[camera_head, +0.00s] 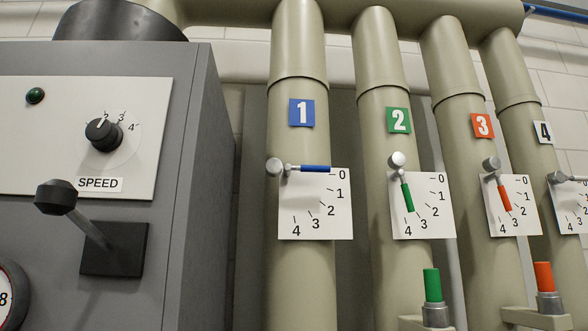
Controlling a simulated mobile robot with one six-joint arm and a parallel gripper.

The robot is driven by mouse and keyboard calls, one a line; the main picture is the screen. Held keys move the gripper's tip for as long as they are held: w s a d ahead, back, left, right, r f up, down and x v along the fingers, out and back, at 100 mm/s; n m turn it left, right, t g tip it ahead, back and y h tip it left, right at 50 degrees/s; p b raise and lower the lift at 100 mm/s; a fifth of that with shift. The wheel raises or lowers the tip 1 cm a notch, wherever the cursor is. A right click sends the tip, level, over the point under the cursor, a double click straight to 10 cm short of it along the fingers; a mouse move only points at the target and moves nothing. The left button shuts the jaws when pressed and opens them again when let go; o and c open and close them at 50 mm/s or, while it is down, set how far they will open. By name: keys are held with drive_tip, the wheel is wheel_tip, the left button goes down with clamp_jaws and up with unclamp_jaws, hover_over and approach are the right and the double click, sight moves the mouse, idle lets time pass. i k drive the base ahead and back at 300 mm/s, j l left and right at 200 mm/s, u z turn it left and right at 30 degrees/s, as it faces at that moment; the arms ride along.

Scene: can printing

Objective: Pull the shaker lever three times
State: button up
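A lever with a dark faceted knob (55,197) sticks out at the lower left of the grey cabinet. Its metal rod (90,232) runs from a black square plate (118,250) up and left to the knob. Nothing is touching the lever. No label on it shows, so I cannot tell for sure that it is the shaker lever. My gripper is not in view.
The grey cabinet (205,150) carries a SPEED dial (103,133), a dark green lamp (35,96) and a partly cut-off gauge (8,298). To the right stand several beige pipes with numbered valve handles, including a blue one (315,168), a green one (407,197) and a red one (504,198).

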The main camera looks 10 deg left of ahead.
sight(54, 197)
drive_tip(key=u, duration=1.85)
